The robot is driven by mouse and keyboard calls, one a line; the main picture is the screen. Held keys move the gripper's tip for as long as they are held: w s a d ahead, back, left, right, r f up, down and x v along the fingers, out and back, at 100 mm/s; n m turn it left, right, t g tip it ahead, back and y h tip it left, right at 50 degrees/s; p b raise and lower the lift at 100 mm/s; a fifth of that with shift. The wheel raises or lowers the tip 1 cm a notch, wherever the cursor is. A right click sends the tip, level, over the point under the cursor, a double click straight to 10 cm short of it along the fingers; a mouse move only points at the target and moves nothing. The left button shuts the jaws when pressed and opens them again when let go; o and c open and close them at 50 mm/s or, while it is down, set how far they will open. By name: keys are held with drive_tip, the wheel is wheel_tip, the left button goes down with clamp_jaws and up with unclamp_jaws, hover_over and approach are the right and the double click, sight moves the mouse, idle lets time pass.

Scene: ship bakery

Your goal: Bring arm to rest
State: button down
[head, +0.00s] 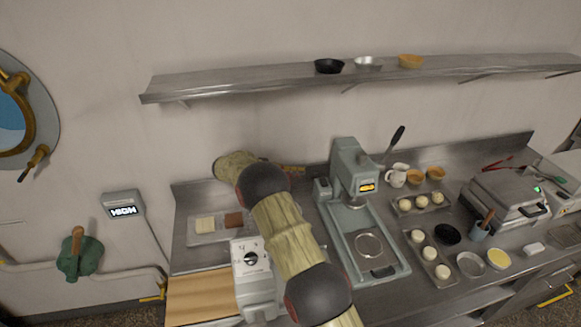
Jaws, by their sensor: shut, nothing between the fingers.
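My arm (284,235) shows in the head view as pale, yellowish links with dark round joints. It rises from the bottom edge, right of the picture's lower middle, and leans up and left over the counter. Its upper part bends at a dark joint (263,185) and ends in a pale link (235,164) near the wall behind the counter. I cannot make out my gripper or its fingers in this view. The arm hides part of the counter and part of a grey machine with a dial (250,258).
A grey press (356,172) with a raised lever stands right of my arm. Trays of dough balls (428,256), a hot-plate machine (505,196) and small bowls crowd the right counter. A shelf (230,83) runs above. A wooden board (200,298) lies at lower left.

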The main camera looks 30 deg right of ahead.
drive_tip(key=s+a+f+n+y, duration=0.1)
drive_tip(key=f+n, duration=0.2)
drive_tip(key=s+a+f+n+y, duration=0.1)
drive_tip(key=s+f+n, duration=0.1)
drive_tip(key=f+n, duration=0.1)
drive_tip(key=s+a+f+n+y, duration=0.1)
drive_tip(key=f+n, duration=0.3)
drive_tip(key=shift+s+a+n, duration=0.15)
drive_tip(key=shift+s+n, duration=0.15)
drive_tip(key=shift+n, duration=0.1)
drive_tip(key=s+a+r+n+t+y+b, duration=0.1)
drive_tip(key=s+a+r+n+t+y, duration=0.2)
drive_tip(key=s+a+r, duration=0.4)
drive_tip(key=s+a+r+n+t+y+b, duration=0.2)
drive_tip(key=s+a+r, duration=0.4)
drive_tip(key=s, duration=1.3)
drive_tip(key=s+a+r+n+t+y+b, duration=0.1)
drive_tip(key=s+a+r+n+t+y, duration=0.3)
drive_tip(key=s+r, duration=0.5)
drive_tip(key=shift+s+a+r+n+t+y, duration=0.35)
drive_tip(key=shift+s+a+y, duration=0.95)
drive_tip(key=shift+s+a, duration=0.65)
